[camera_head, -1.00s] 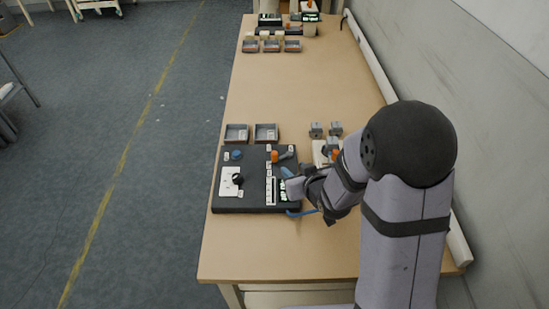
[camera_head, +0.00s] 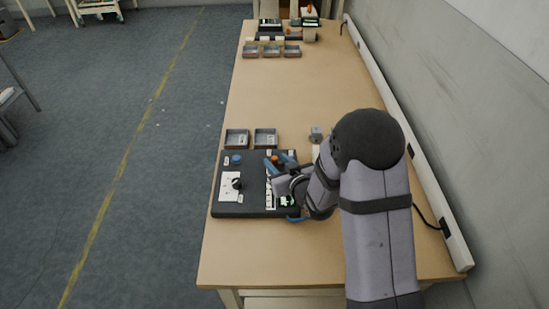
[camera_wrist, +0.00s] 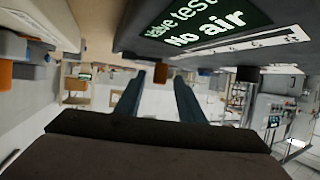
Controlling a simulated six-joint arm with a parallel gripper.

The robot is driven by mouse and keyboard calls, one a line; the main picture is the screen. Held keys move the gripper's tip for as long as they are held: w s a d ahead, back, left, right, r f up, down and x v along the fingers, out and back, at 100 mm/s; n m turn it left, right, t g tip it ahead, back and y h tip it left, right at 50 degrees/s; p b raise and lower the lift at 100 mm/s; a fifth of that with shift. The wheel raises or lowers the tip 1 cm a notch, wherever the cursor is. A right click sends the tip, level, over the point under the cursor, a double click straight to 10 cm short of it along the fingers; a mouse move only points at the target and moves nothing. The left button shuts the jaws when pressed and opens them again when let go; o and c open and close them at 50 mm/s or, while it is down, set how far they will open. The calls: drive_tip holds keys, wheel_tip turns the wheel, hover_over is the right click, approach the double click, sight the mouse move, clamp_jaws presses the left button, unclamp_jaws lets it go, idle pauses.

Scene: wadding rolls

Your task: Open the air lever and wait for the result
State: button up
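The dark test unit (camera_head: 230,207) lies flat on the table in the head view. The orange air lever (camera_head: 275,158) is near its back edge and also shows in the wrist view (camera_wrist: 160,72). My gripper (camera_head: 279,160) is over the unit's right part, its two blue fingers at the lever. In the wrist view my gripper (camera_wrist: 157,85) has its fingers apart, with the orange part between their tips; I cannot tell whether they touch it. The display (camera_wrist: 205,25) reads "No air", with a partly cut "tester" line above. My arm hides the unit's right side.
Two grey trays (camera_head: 236,138) (camera_head: 265,138) stand behind the unit. A grey fitting (camera_head: 316,134) is to their right, near my arm. The table's middle is clear.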

drive_tip(key=shift+x, duration=1.4)
drive_tip(key=shift+c, duration=0.6)
clamp_jaws()
